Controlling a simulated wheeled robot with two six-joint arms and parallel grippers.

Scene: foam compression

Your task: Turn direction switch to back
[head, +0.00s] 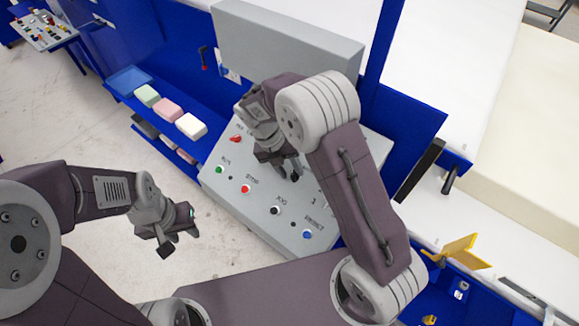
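A grey sloped control panel (225,190) stands in the middle of the head view. It carries a green button (219,170), a red button (245,189), a black knob (275,210) and a blue button (307,234), with a red control (236,139) higher up. Their labels are too small to read surely, so I cannot tell which is the direction switch. My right gripper (280,168) hangs over the middle of the panel, its fingers apart; it hides the panel part beneath, and contact cannot be told. My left gripper (178,242) is open and empty, left of the panel.
A blue shelf (113,90) with a blue tray (129,79) and green, pink and white foam blocks (190,125) lies left of the panel. A grey box (285,40) rises behind it. A yellow bracket (458,250) stands at right. Floor near my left gripper is clear.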

